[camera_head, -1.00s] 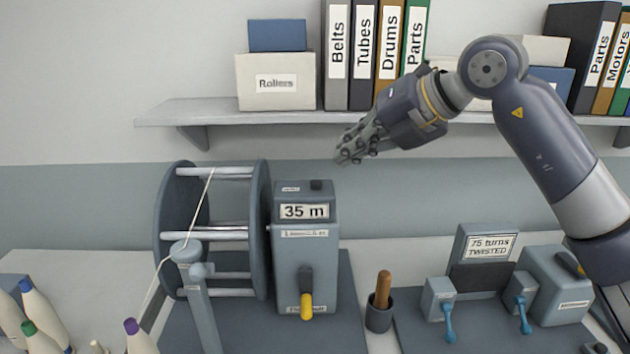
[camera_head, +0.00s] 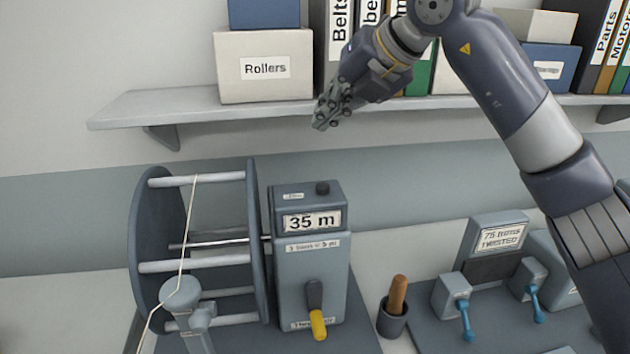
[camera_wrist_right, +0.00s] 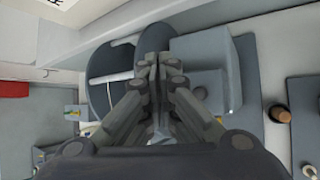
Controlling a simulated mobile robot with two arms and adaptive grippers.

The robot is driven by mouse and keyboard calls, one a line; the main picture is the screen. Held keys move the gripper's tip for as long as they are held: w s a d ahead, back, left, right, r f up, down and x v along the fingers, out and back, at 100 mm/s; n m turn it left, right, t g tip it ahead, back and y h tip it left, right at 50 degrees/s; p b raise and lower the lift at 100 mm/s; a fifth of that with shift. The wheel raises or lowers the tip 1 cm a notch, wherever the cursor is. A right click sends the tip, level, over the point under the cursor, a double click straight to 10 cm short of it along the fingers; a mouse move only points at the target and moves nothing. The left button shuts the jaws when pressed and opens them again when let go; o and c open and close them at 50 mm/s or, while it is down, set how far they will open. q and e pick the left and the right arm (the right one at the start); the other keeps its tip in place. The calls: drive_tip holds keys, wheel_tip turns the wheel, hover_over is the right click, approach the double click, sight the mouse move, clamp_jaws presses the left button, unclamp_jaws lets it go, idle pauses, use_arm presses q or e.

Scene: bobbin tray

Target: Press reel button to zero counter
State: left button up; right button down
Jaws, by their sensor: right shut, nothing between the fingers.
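The reel (camera_head: 254,240) stands at the left in the head view, with pale bars between its discs and a thread on it. Beside it is the grey counter box (camera_head: 312,262), its display (camera_head: 312,221) reading 35 m. A dark round button (camera_head: 322,188) sits on the box's top. A yellow-handled crank (camera_head: 317,322) is on its front. My right gripper (camera_head: 322,122) is shut and empty, above the box and apart from the button. In the right wrist view its fingers (camera_wrist_right: 158,62) are together in front of the reel (camera_wrist_right: 100,72). My left gripper is not in view.
A shelf (camera_head: 180,105) with a Rollers box (camera_head: 265,66) and binders runs behind my right gripper. To the right are a cup (camera_head: 392,322) with a wooden-handled tool and a twisting device with a 75 turns sign (camera_head: 500,236). A thread guide (camera_head: 181,292) stands before the reel.

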sight(326, 184)
wheel_tip(326, 184, down, 4)
drive_tip(key=b, duration=0.3)
drive_tip(key=shift+s, duration=0.1)
wheel_tip(326, 184, down, 4)
drive_tip(key=b, duration=0.2)
drive_tip(key=shift+d+r+b, duration=0.1)
drive_tip(key=shift+r+b, duration=0.15)
drive_tip(key=shift+b, duration=0.05)
drive_tip(key=shift+f+b, duration=0.5)
drive_tip(key=shift+f, duration=0.15)
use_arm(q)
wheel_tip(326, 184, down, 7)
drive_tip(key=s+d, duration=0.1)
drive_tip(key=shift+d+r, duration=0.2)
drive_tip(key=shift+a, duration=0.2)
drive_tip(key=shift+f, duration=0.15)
use_arm(e)
drive_tip(key=shift+f, duration=0.15)
use_arm(q)
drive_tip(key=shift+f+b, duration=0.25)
drive_tip(key=shift+b, duration=0.1)
use_arm(e)
drive_tip(key=shift+f, duration=0.25)
